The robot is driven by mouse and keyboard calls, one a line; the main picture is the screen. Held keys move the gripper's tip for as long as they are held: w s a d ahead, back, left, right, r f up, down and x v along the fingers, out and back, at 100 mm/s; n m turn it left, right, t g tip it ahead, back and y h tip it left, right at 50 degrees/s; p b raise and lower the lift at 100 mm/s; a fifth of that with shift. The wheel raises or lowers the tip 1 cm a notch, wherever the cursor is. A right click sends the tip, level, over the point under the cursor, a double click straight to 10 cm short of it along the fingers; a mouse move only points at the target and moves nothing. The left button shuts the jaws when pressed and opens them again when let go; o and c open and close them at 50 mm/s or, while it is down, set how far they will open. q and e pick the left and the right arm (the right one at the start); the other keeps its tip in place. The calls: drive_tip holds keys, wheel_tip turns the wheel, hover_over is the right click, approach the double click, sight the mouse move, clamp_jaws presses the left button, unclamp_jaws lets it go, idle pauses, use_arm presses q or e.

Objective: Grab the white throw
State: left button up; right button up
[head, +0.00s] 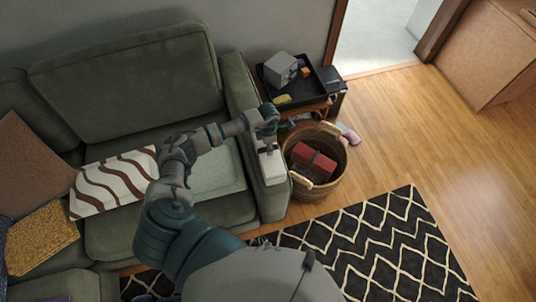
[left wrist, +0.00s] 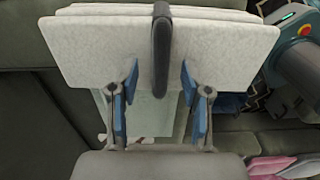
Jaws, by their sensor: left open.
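The white throw (head: 272,169) looks like a folded, layered bundle on the right armrest of the green sofa. In the left wrist view the throw (left wrist: 95,45) fills the upper middle, with a dark band (left wrist: 161,50) across its centre. My left gripper (head: 267,140) is at the armrest, close to the throw's far end. In the left wrist view its two blue-padded fingers (left wrist: 158,85) are spread apart, one on each side of the band, with nothing gripped. I cannot tell whether the fingertips touch the throw. My right gripper is not in view.
A pale folded cloth or cushion (head: 218,172) lies on the sofa seat beside the armrest. A wicker basket (head: 337,172) with a red item stands right of the armrest. A black tray (head: 325,82) sits behind it. A patterned rug (head: 385,245) covers the front floor.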

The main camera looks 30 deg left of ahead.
use_arm(q)
clamp_jaws()
drive_tip(key=shift+w, duration=0.1)
idle(0.3)
